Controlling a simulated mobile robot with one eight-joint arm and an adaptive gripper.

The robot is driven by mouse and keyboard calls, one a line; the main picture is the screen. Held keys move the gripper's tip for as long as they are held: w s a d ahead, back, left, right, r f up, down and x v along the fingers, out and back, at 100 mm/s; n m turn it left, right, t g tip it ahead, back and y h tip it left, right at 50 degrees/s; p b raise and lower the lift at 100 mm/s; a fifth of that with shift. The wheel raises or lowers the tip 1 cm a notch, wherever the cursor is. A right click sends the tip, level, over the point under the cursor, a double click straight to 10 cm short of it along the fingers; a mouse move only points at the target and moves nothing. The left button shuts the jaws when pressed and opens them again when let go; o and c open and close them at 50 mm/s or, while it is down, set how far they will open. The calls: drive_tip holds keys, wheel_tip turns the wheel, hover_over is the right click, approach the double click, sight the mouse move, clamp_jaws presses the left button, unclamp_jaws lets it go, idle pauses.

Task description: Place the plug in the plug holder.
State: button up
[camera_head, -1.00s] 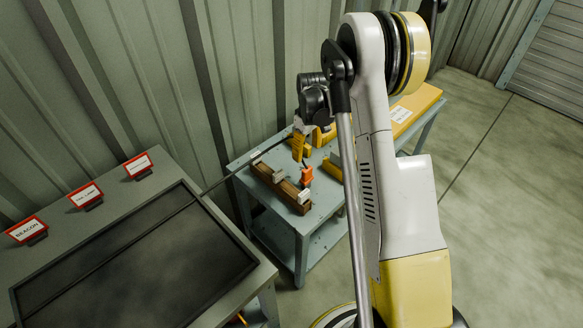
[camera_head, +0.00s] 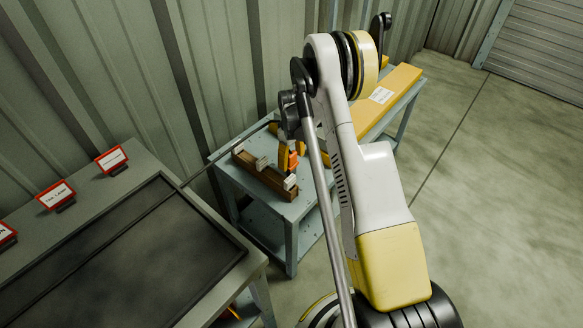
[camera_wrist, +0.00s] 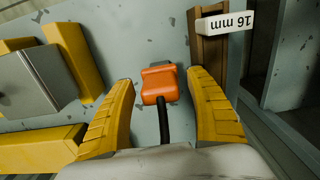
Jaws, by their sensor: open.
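The orange plug (camera_wrist: 159,85) with its black cable sits between my gripper's fingers in the wrist view. It also shows in the head view (camera_head: 293,161), beside a brown wooden rack. My gripper (camera_wrist: 160,78) is open, with a yellow finger on each side of the plug and gaps to both. In the head view its yellow fingers (camera_head: 283,155) are down at the plug, partly hidden by my arm. The cable runs from the plug toward my palm. I cannot tell for certain which thing is the plug holder.
The brown rack (camera_head: 262,176) carries white tags; one reads "16 mm" (camera_wrist: 225,23). A grey block (camera_wrist: 30,82) among yellow pieces stands left in the wrist view. A yellow box (camera_head: 390,97) lies at the blue-grey table's far end. A dark-topped bench (camera_head: 215,204) stands left.

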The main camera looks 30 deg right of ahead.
sight(291, 153)
drive_tip(key=c, duration=1.4)
clamp_jaws()
drive_tip(key=shift+r, duration=0.1)
wheel_tip(291, 153, up, 4)
drive_tip(key=p, duration=0.2)
drive_tip(key=shift+r+p, duration=0.2)
drive_tip(key=shift+p, duration=0.1)
drive_tip(key=s+d+r+p, duration=0.3)
drive_tip(key=s+d+r, duration=0.3)
drive_tip(key=d, duration=0.4)
drive_tip(key=shift+r+p, duration=0.25)
drive_tip(key=shift+p, duration=0.05)
